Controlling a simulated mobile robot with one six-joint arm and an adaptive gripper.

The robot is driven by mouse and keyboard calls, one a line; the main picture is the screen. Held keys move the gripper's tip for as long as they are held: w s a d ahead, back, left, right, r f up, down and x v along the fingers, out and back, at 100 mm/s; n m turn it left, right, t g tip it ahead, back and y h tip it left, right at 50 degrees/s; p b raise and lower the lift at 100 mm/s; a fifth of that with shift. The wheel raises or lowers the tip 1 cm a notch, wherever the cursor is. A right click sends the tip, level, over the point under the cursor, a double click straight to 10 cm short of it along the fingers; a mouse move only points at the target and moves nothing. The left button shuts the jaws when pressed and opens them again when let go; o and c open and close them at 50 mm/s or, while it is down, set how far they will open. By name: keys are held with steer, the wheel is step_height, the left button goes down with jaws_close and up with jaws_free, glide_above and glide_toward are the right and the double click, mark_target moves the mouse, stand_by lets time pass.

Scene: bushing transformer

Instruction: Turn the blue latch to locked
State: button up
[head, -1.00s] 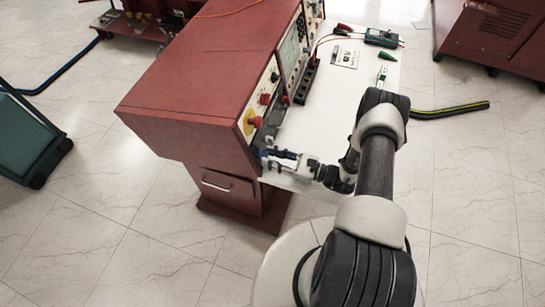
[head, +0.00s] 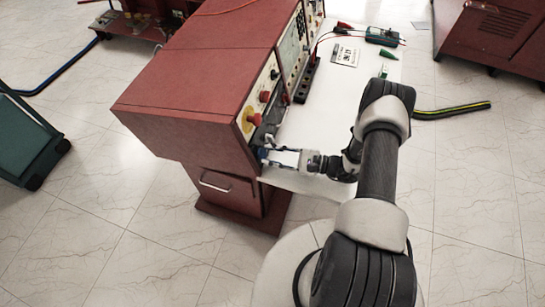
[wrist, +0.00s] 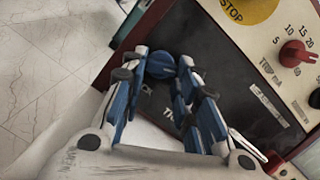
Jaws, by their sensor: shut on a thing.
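The blue latch (wrist: 161,65) is a round blue knob on the dark lower panel of the red console. In the wrist view it sits between my fingertips. My gripper (wrist: 161,72) has blue and black jointed fingers and is shut on the latch, one finger on each side. In the head view my gripper (head: 266,155) reaches in from the right to the console's front lower corner. The latch cannot be made out there, and its pointing direction is hard to tell in the wrist view.
The red console (head: 195,85) stands left of my arm, over a white worktop (head: 335,100). A yellow STOP plate (wrist: 245,8) and a red dial (wrist: 295,52) are close to my gripper. A meter (head: 382,37) with leads lies at the worktop's far end.

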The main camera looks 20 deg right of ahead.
steer(key=n, duration=0.2)
steer(key=n+g+b, duration=0.1)
steer(key=n, duration=0.2)
steer(key=n+g, duration=0.1)
steer(key=n, duration=0.1)
steer(key=shift+w+d+r+b, duration=0.1)
steer(key=shift+w+r+b, duration=0.1)
steer(key=shift+w+b, duration=0.1)
steer(key=n, duration=0.4)
steer(key=n+g+h+b, duration=0.1)
steer(key=n, duration=0.1)
steer(key=shift+r+n, duration=0.3)
steer(key=o, duration=1.1)
steer(key=shift+c, duration=0.2)
steer(key=shift+d, duration=0.1)
steer(key=v, duration=1.2)
